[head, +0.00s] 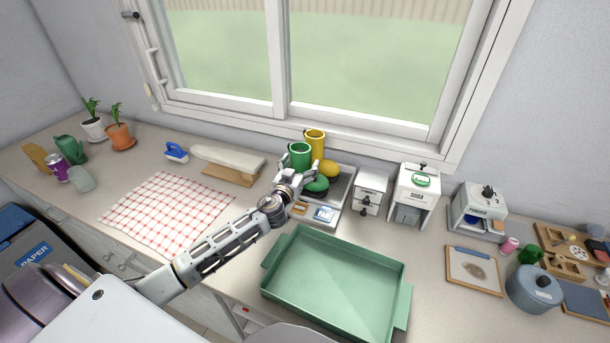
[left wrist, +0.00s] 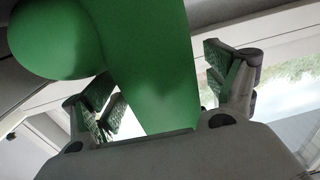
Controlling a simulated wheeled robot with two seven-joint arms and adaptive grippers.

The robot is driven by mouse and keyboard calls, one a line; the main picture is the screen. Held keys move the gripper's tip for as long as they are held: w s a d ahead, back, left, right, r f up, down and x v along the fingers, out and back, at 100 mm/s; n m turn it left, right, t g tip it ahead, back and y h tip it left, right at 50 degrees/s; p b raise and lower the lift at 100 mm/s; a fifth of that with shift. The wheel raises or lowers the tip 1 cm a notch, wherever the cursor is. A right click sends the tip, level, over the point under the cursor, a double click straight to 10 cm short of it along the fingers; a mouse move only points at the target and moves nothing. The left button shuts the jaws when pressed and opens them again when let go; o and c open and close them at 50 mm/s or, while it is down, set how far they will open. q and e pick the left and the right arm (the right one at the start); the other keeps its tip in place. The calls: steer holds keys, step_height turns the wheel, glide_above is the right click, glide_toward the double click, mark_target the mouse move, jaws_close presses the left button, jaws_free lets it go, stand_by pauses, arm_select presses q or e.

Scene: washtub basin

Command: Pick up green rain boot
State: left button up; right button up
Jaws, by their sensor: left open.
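The green rain boot (head: 300,154) stands upright on the scale (head: 342,187) in the head view, its rounded toe toward the lower right. My left gripper (head: 294,179) is at the boot, covering part of its lower shaft. In the left wrist view the green boot (left wrist: 155,70) fills the space between the two open fingers of my left gripper (left wrist: 165,92). I cannot tell whether either finger touches it. A yellow rain boot (head: 315,143) stands close behind the green one. My right gripper is not in view.
An empty green tray (head: 384,268) lies in front of the scale. A checkered cloth (head: 167,212) and a wooden board (head: 228,176) lie to the left. Small white machines (head: 370,190) stand just right of the scale. The window ledge is close behind.

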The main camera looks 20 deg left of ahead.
mark_target(300, 147)
arm_select(q)
steer(key=c, duration=1.3)
steer(key=shift+r, duration=0.1)
steer(key=shift+r, duration=4.95)
